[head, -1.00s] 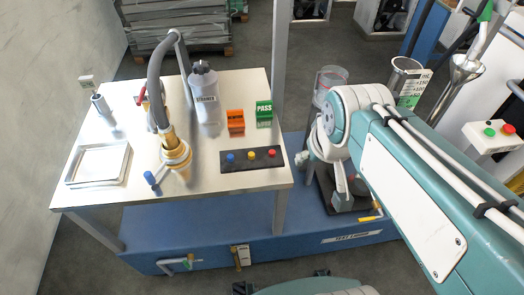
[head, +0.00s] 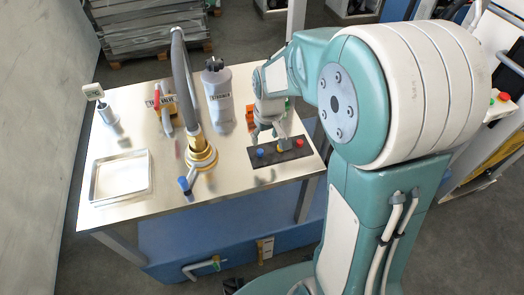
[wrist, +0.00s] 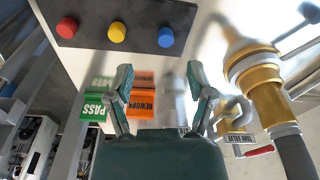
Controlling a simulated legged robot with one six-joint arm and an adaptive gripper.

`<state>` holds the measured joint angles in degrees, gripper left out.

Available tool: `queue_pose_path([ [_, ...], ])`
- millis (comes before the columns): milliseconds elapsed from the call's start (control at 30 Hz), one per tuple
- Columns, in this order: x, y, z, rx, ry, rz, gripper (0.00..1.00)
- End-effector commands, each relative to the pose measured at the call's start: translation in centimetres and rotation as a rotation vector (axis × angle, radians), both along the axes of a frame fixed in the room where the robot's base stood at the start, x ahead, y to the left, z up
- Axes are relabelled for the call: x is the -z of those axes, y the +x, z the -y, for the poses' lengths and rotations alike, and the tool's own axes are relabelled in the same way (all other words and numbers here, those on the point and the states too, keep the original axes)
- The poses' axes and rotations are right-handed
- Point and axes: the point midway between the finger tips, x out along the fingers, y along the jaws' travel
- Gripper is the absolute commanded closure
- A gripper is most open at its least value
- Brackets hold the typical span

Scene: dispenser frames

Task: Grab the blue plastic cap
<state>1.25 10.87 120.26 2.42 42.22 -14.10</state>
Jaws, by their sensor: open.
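The blue cap (head: 261,153) is a small round piece on the left end of a black strip (head: 277,163) on the table, beside a yellow one (head: 282,148) and a red one (head: 300,143). My gripper (head: 268,135) hangs over the table just behind the strip, close to the blue and yellow pieces. In the wrist view my gripper (wrist: 160,72) is open and empty, its two fingers wide apart. There the blue cap (wrist: 166,37) lies beyond the fingertips, roughly centred between them, with the yellow cap (wrist: 117,32) to its left. No contact shows.
A brass fitting (head: 201,153) with a grey hose stands left of the strip. A grey bottle (head: 219,95) stands behind. Orange (wrist: 143,97) and green (wrist: 97,110) label blocks lie near my fingers. A metal tray (head: 148,187) sits at the table's left.

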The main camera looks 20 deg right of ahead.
Motion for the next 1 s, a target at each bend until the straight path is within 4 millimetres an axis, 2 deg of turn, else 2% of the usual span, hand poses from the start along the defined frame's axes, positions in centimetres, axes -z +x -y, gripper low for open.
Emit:
queue_pose_path([
  [100,1.6,0.2,-0.4,-0.004,-0.003,-0.002,0.31],
  [267,2.7,0.4,-0.4,-0.003,-0.004,-0.001,0.31],
  [533,6.5,1.2,-0.2,-0.002,-0.001,-0.002,0.31],
  [833,7.1,1.3,-0.4,-0.002,-0.003,0.002,0.31],
  [867,7.1,1.3,-0.4,-0.002,-0.003,0.002,0.40],
  [900,7.1,1.3,-0.4,-0.002,-0.003,0.002,0.58],
  [1000,7.1,1.4,-0.4,-0.002,-0.003,0.002,1.00],
])
